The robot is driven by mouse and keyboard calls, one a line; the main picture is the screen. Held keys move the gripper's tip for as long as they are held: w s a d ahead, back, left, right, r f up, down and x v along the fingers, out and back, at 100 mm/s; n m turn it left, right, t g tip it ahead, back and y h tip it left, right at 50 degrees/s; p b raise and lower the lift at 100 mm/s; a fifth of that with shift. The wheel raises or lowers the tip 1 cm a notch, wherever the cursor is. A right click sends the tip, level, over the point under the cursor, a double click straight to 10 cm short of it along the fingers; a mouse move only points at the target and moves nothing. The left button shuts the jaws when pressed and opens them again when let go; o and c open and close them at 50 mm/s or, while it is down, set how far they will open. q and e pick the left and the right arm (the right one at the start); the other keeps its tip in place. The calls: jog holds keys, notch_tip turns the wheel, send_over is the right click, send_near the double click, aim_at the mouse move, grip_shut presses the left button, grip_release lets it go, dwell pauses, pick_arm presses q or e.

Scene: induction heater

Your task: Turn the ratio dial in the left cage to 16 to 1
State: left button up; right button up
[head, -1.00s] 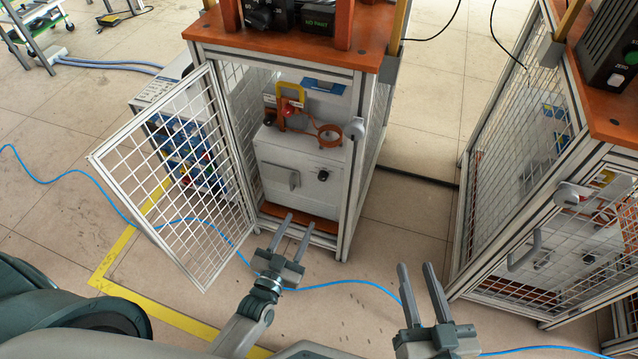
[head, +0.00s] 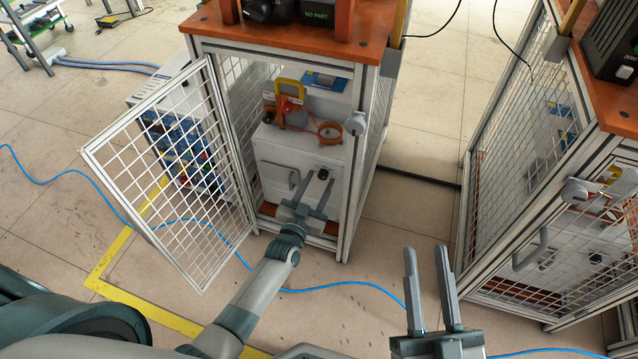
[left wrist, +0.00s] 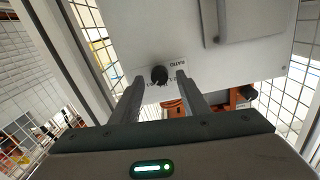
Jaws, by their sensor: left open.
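The left cage (head: 350,190) stands open, its mesh door (head: 175,180) swung out to the left. Inside is a white heater box (head: 275,153) with a small black ratio dial (head: 323,170) on its front. The dial also shows in the left wrist view (left wrist: 159,75), with a "RATIO" label beside it; its setting is too small to read. My left gripper (head: 317,192) is open, its fingers pointing at the box front. In the left wrist view its fingertips (left wrist: 160,82) lie either side of the dial, not visibly touching it. My right gripper (head: 428,262) is open and empty over the floor.
A second cage (head: 540,200) stands closed at the right. A blue hose (head: 340,287) crosses the floor.

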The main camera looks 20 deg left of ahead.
pick_arm(q)
jog(key=shift+w, duration=0.35)
pick_arm(e)
jog(key=shift+s+r, duration=0.15)
jog(key=shift+r, duration=0.1)
pick_arm(q)
grip_shut()
